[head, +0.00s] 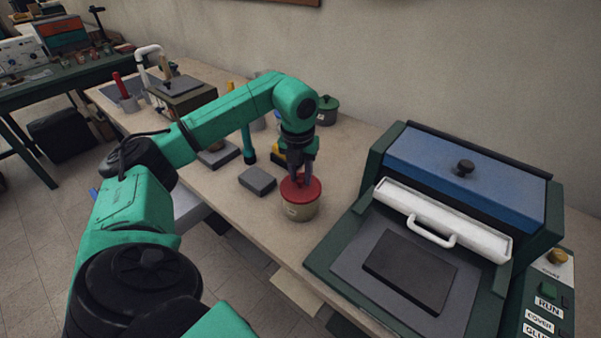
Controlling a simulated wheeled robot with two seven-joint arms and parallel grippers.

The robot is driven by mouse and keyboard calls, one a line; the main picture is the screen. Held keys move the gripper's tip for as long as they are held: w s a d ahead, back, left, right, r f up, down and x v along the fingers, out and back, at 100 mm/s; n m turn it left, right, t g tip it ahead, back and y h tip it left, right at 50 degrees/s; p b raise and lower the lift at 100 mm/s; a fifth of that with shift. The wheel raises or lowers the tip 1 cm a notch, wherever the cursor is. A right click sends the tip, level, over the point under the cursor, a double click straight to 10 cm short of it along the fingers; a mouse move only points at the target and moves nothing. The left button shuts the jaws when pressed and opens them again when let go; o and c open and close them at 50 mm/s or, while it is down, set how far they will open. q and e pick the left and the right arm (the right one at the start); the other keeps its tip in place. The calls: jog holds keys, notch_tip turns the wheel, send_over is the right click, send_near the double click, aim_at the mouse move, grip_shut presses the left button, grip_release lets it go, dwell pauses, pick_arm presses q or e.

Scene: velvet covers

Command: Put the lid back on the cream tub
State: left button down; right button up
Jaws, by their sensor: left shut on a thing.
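The cream tub (299,211) stands upright near the front edge of the bench, left of the big green machine. The red lid (301,191) sits at the tub's top, level or nearly so; I cannot tell whether it is fully seated. My left gripper (300,178) points down from above and is shut on the lid at its middle. The fingers hide part of the lid. My right gripper is not in view.
The green machine (378,181) with a blue top and white handle bar fills the right of the bench. A grey block (257,181) lies left of the tub. A dark green lidded pot (327,111) stands behind, by the wall. Bare bench lies between tub and machine.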

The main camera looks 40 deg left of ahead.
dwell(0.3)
pick_arm(q)
jog(key=shift+c, duration=0.2)
grip_release()
notch_tip(320, 180, up, 7)
jog(key=p, duration=0.6)
dwell(0.4)
grip_shut()
dwell(0.7)
jog(key=shift+f, duration=0.15)
dwell(0.6)
